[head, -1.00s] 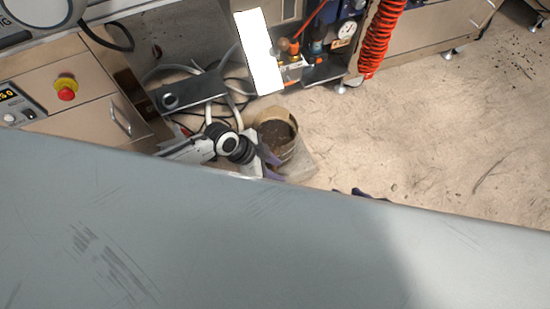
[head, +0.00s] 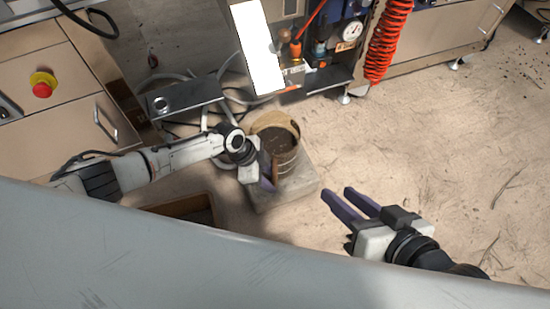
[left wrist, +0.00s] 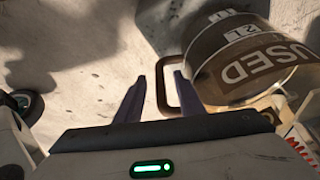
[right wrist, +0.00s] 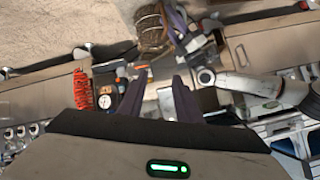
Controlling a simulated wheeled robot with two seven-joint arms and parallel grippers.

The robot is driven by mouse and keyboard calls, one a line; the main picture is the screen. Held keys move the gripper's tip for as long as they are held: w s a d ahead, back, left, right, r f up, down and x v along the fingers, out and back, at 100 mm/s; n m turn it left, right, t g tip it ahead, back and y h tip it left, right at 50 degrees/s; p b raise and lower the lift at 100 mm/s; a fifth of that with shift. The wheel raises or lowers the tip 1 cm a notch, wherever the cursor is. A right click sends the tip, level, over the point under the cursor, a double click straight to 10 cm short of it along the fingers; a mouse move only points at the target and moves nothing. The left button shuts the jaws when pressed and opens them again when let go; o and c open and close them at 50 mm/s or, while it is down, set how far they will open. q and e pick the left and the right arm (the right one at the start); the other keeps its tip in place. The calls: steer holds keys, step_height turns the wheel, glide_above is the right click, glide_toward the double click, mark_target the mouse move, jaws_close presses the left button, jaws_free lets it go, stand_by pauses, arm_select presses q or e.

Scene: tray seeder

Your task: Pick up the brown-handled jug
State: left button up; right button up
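The jug (head: 283,158) stands upright on a pale block, with dark soil-like contents showing at its open top. In the left wrist view its dark band (left wrist: 222,72) reads "USED" and "2L", and its brown loop handle (left wrist: 161,88) points toward my left gripper. My left gripper (left wrist: 160,76) is open, one finger on each side of the handle, nearer the right finger; whether they touch I cannot tell. In the head view the left gripper (head: 268,180) is low beside the jug. My right gripper (head: 338,191) is open and empty, to the right of the block.
The pale block (head: 290,190) rests on the floor. Behind it are a dark box (head: 187,95) with hoses and a cabinet with a gauge (head: 351,31) and red coiled hose (head: 388,40). A drawer unit (head: 75,110) is at left. Floor at right is clear.

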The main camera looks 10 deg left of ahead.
arm_select(q)
steer(key=shift+b+x, duration=0.3)
steer(key=shift+x, duration=0.85)
jaws_close()
steer(key=shift+a, duration=0.1)
stand_by(0.4)
steer(key=shift+w+r, duration=0.1)
steer(key=shift+r, duration=0.1)
